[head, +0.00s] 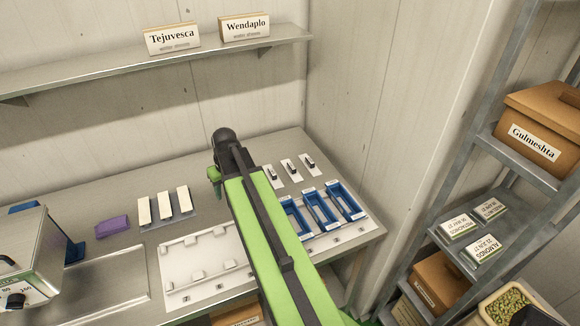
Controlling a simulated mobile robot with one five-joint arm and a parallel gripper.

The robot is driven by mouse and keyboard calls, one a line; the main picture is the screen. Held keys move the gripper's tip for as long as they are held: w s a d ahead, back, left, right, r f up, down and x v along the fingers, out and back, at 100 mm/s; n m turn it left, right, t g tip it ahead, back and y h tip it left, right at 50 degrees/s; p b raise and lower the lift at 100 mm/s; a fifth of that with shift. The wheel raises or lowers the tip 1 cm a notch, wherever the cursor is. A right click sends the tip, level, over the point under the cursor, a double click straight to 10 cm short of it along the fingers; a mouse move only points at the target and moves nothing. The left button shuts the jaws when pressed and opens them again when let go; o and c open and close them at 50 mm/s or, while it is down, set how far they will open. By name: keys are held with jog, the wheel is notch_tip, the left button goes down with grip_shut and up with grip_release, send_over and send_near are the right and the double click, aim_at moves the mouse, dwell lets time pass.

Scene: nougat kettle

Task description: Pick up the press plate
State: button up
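Several small white pieces with dark handles, which look like press plates, lie in a row at the back right of the metal worktable (120,195). I see a left one (270,173), a middle one (289,169) and a right one (308,163). I cannot tell which one is meant. My green and black arm reaches across the table just left of them, its dark joint near the back wall.
Blue open frames (322,211) stand on a white board at the right front of the table. A white fixture tray (178,290), white bars (165,206), a purple block (112,227) and a metal machine (28,262) are to the left. A metal rack (465,125) stands at right.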

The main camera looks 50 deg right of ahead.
jog(key=s+d+r+m+t+p, duration=0.1)
jog(key=d+r, duration=0.1)
jog(key=d, duration=0.8)
jog(key=d+r+m+t+p, duration=0.1)
jog(key=d+r, duration=0.2)
jog(key=d, duration=0.7)
jog(key=h+p, duration=0.1)
jog(key=h, duration=0.1)
send_near(291, 166)
jog(key=f+b, duration=0.1)
jog(key=b, duration=0.2)
jog(key=f+b, duration=0.1)
jog(key=b, duration=0.3)
jog(key=w+f+b, duration=0.1)
jog(key=b, duration=0.3)
jog(key=shift+d+f+m, duration=0.1)
jog(key=shift+d+m, duration=0.2)
jog(key=shift+d, duration=0.1)
jog(key=shift+w+f, duration=0.15)
jog(key=shift+f, duration=0.05)
jog(key=b+x, duration=0.5)
jog(key=shift+w+r, duration=0.1)
jog(key=shift+r, duration=0.05)
jog(key=shift+c, duration=0.2)
grip_shut()
